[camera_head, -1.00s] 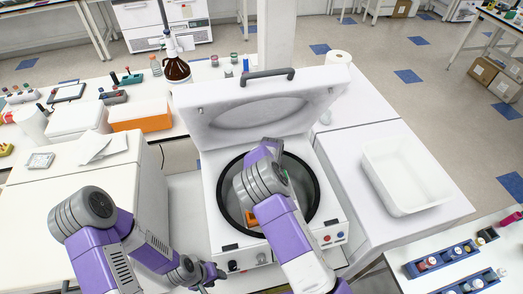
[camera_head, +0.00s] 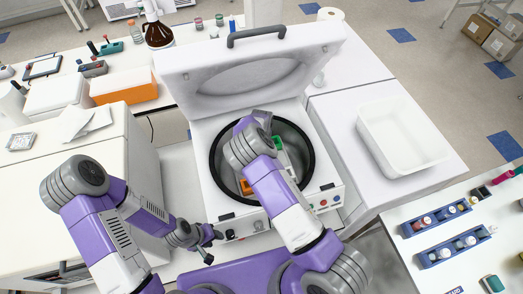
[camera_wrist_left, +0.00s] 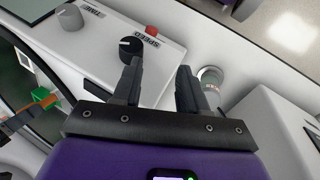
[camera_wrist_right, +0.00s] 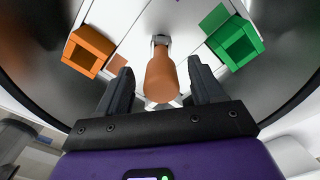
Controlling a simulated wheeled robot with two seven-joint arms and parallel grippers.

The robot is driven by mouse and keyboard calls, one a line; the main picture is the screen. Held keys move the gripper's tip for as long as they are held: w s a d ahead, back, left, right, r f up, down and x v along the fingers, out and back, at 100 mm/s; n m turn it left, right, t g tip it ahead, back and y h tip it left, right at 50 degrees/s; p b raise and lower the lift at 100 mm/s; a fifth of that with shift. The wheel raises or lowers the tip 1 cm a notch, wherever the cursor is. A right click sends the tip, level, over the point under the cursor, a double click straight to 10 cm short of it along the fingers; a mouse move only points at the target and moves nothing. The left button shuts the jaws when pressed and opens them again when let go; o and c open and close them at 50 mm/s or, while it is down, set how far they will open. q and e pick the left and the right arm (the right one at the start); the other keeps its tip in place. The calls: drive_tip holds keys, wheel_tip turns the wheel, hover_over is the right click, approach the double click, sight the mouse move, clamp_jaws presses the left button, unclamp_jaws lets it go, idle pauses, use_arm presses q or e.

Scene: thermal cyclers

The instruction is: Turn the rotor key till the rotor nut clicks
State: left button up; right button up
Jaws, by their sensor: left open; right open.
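The centrifuge (camera_head: 201,135) stands open with its lid (camera_head: 250,75) raised. Its round bowl holds the rotor, with an orange bucket (camera_wrist_right: 88,50) and a green bucket (camera_wrist_right: 236,42) on opposite sides. The rotor key's brown handle (camera_wrist_right: 162,75) stands at the rotor's middle in the right wrist view. My right gripper (camera_wrist_right: 158,90) is open over the bowl, with a finger on each side of the handle and gaps visible. My left gripper (camera_wrist_left: 160,75) is open and empty by the front panel, close to the SPEED knob (camera_wrist_left: 130,47). My right arm hides much of the rotor in the head view.
A white tray (camera_head: 372,135) lies on the right-hand bench. Blue racks with vials (camera_head: 452,248) stand at the lower right. An orange box (camera_head: 122,88) and a brown bottle (camera_head: 157,33) stand at the back left. The raised lid bounds the space behind the bowl.

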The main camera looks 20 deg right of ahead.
drive_tip(key=shift+c, duration=0.2)
drive_tip(key=c, duration=1.2)
use_arm(q)
drive_tip(key=shift+f+b, duration=0.3)
drive_tip(key=shift+f, duration=0.05)
use_arm(e)
drive_tip(key=shift+m, duration=0.9)
drive_tip(key=shift+w+m, duration=0.1)
drive_tip(key=shift+m, duration=0.2)
use_arm(q)
drive_tip(key=shift+f, duration=0.2)
use_arm(e)
drive_tip(key=shift+d+m, duration=0.1)
drive_tip(key=shift+m, duration=1)
